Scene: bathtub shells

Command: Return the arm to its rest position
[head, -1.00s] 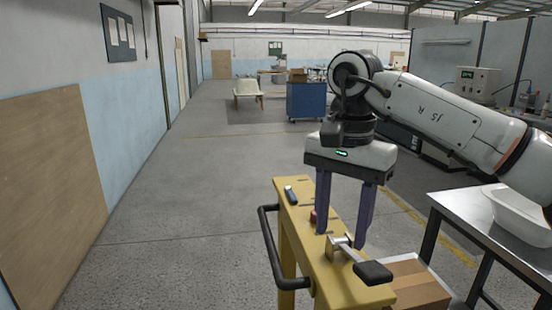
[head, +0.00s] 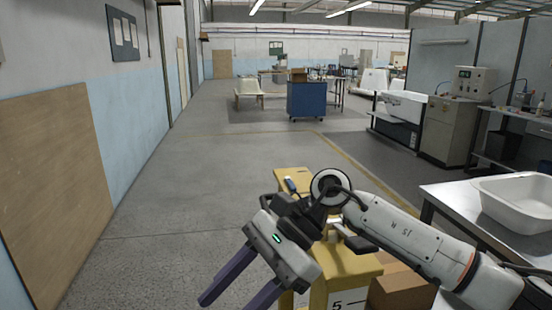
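My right gripper (head: 229,300) hangs low in the front middle of the head view, on the arm that comes in from the right. Its two purple fingers point down and to the left, spread apart with nothing between them. Their tips are close to the bottom edge of the picture. The gripper is in front of and left of the yellow stand (head: 291,176), and the wrist and forearm hide much of that stand. My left gripper is not in view.
A white tub shell (head: 515,205) lies on a metal table (head: 451,192) at the right. A cardboard box (head: 400,291) stands low beside the yellow stand. A blue cabinet (head: 307,101) and a pale chair (head: 249,93) are farther back. The floor at the left is clear.

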